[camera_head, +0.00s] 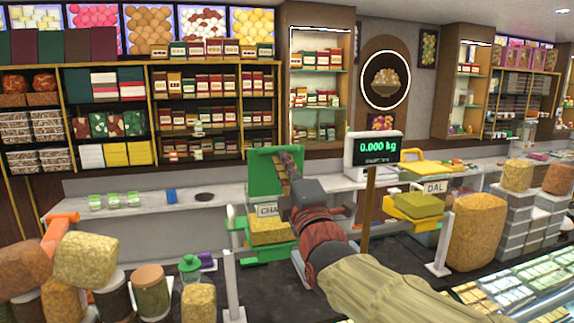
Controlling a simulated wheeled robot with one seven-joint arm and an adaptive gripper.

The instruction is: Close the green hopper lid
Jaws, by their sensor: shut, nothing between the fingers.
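The green hopper (265,252) stands on the dark counter left of centre, with a label reading "CHA" that my arm partly covers. Its green lid (261,170) stands raised and open at the hopper's back, roughly upright. My arm reaches in from the lower right. My gripper (287,158) is shut and empty, and it overlaps the right part of the lid in the picture. I cannot tell whether it touches the lid. Yellow-brown contents (268,228) show in the hopper below the lid.
A yellow hopper (415,207) labelled "DAL" stands to the right, past a scale display (377,148) on a post. Several jars and an orange-handled scoop (62,217) are at the lower left. A tall filled container (478,232) stands at the right.

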